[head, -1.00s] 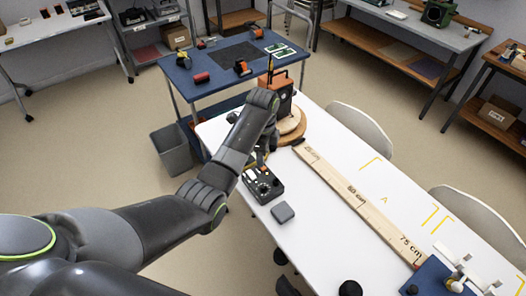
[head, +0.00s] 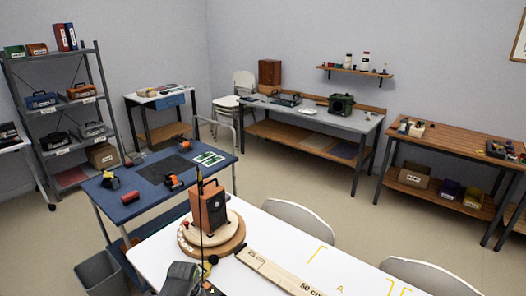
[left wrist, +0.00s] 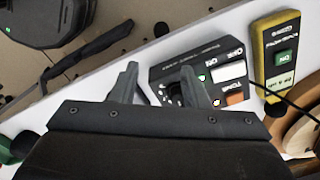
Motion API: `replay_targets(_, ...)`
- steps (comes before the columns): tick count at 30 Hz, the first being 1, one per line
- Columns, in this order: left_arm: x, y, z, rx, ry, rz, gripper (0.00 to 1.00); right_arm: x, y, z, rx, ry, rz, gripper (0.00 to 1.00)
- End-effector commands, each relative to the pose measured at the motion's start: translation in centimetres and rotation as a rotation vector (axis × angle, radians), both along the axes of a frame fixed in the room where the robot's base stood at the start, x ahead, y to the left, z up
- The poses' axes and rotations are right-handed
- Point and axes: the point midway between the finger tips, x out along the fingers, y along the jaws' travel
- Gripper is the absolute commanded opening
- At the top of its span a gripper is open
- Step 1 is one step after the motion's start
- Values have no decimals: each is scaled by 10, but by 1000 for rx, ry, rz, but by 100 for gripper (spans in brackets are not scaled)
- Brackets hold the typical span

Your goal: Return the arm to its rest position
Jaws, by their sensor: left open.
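My left gripper (left wrist: 160,85) shows in the left wrist view, with its two fingers apart and nothing between them. It is over a black control box (left wrist: 215,78) with white and orange buttons on the white table; I cannot tell whether the fingers touch it. In the head view only part of my left arm shows at the bottom edge, and the gripper cannot be made out. My right gripper is in neither view.
The white table (head: 265,225) bears an orange-brown device (head: 209,207) on a round wooden base (head: 190,240), and a wooden ruler (head: 280,272). A yellow meter (left wrist: 278,55) lies beside the control box. A blue cart (head: 140,203), grey bin (head: 98,272) and chairs stand around.

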Motion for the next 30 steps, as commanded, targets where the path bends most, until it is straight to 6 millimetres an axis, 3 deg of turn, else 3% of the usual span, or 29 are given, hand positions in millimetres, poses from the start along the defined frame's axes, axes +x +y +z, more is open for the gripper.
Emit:
replay_targets(1,-22,9,-42,1,9,78,42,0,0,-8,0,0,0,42)
replay_targets(6,-92,35,-145,5,-9,340,42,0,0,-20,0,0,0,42)
replay_targets(11,-179,58,-230,14,-31,587,42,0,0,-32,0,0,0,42)
replay_targets(15,-268,75,-289,19,-52,795,42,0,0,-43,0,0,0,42)
replay_targets(21,-395,91,-340,20,-88,1058,42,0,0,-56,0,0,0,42)
replay_targets(24,-439,96,-350,15,-105,1149,42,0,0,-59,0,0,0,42)
replay_targets(27,-467,98,-354,10,-118,1206,42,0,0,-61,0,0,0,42)
replay_targets(30,-478,98,-355,8,-124,1233,42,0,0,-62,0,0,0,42)
